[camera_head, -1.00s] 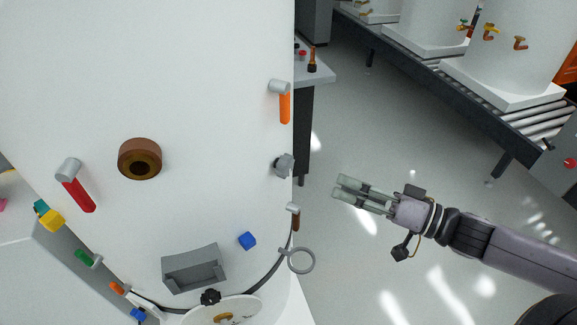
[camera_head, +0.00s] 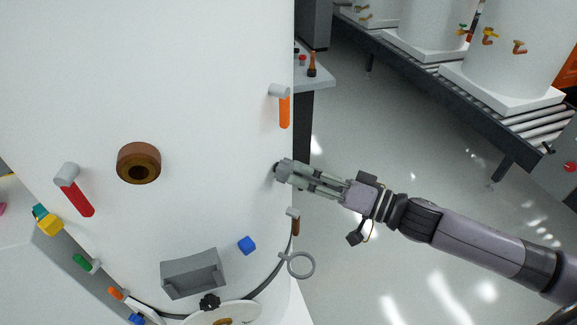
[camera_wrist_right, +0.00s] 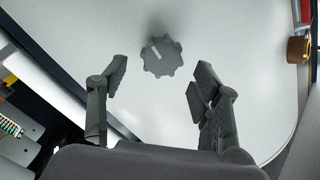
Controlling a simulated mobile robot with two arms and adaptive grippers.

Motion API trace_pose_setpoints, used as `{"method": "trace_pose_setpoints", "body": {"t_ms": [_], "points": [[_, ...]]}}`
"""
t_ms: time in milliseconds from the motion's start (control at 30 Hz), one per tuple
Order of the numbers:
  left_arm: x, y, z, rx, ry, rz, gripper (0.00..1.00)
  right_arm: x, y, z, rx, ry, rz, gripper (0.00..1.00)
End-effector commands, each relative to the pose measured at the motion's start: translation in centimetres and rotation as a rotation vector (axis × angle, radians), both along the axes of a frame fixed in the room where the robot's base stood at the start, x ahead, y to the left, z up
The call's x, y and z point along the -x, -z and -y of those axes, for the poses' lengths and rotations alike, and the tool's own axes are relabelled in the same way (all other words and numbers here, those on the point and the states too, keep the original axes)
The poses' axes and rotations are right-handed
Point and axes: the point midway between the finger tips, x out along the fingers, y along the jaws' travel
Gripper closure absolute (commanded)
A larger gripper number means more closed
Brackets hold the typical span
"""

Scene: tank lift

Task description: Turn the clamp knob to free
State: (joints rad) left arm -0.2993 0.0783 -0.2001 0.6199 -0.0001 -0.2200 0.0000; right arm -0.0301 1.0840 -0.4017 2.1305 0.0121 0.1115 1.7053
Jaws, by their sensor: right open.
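The clamp knob is a grey lobed knob on the right side of the big white tank (camera_head: 220,60). In the right wrist view the knob (camera_wrist_right: 162,56) shows face-on with a pale mark on it, just ahead of and between the fingers. In the head view my right gripper (camera_head: 285,172) covers most of the knob, its fingertips at it. My right gripper (camera_wrist_right: 160,85) is open, with one finger to each side and a gap to the knob in the wrist view. Whether it touches the knob I cannot tell. My left gripper is not in view.
The floor (camera_head: 400,130) to the right is clear.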

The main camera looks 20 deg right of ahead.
Motion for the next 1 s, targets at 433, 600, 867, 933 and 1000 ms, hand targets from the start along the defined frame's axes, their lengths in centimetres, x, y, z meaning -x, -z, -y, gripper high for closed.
{"method": "trace_pose_setpoints", "body": {"t_ms": [433, 600, 867, 933, 1000], "points": [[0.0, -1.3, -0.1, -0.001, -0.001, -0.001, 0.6, -3.0, -0.2, -3.0, 0.001, -0.001, 0.003, 0.41], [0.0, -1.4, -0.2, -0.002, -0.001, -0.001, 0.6, -3.2, -0.1, -3.2, 0.001, -0.003, 0.001, 0.41], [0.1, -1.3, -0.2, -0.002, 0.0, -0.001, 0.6, -3.2, -0.1, -3.2, 0.001, -0.003, 0.001, 0.46], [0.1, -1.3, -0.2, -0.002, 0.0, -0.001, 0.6, -3.2, -0.1, -3.2, 0.001, -0.003, 0.001, 0.51], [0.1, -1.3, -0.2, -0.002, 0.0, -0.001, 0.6, -3.2, -0.1, -3.2, 0.001, -0.003, 0.001, 0.55]]}}
